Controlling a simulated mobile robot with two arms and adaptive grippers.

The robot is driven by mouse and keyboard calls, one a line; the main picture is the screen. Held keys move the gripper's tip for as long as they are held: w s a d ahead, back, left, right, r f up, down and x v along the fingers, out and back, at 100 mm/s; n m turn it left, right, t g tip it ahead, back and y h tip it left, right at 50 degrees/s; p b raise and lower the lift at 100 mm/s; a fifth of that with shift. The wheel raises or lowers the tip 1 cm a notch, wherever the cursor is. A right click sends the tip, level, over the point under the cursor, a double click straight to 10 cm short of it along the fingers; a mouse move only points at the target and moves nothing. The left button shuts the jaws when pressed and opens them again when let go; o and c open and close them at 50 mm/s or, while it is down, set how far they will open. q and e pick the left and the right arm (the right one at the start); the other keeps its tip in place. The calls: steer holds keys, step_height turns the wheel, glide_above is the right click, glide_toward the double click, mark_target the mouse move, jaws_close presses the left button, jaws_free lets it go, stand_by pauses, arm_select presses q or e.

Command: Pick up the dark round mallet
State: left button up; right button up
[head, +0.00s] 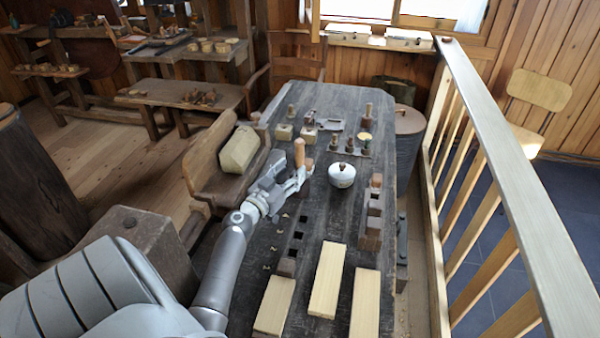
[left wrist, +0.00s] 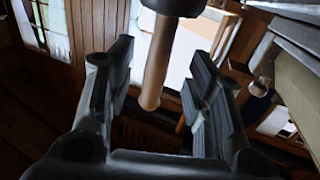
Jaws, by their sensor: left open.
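The mallet shows in the left wrist view with a dark round head (left wrist: 175,4), cut off by the top edge, and a light wooden handle (left wrist: 157,62). In the head view its pale brown handle (head: 299,153) stands up just beyond my left gripper (head: 294,184); its head is mostly hidden there. In the left wrist view my left gripper (left wrist: 163,82) is open, with one finger on each side of the handle. Gaps show on both sides of the handle. My right gripper is not in view.
A pale block (head: 239,150) lies on the left. A wooden railing (head: 500,150) runs along the right.

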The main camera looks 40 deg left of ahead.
mark_target(297, 165)
arm_select(q)
steer(key=shift+w+a+r+p, duration=0.1)
steer(key=shift+w+p, duration=0.1)
steer(key=shift+w, duration=0.2)
steer(key=shift+w+a+p, duration=0.1)
steer(key=shift+w+p, duration=0.05)
steer(key=shift+w, duration=0.2)
steer(key=w, duration=0.1)
steer(key=w+p, duration=0.1)
steer(key=w, duration=0.1)
steer(key=shift+a, duration=0.2)
steer(key=shift+w+a, duration=0.1)
steer(key=shift+w, duration=0.4)
steer(key=shift+w+f, duration=0.1)
steer(key=shift+f, duration=0.1)
steer(key=c, duration=0.8)
jaws_close()
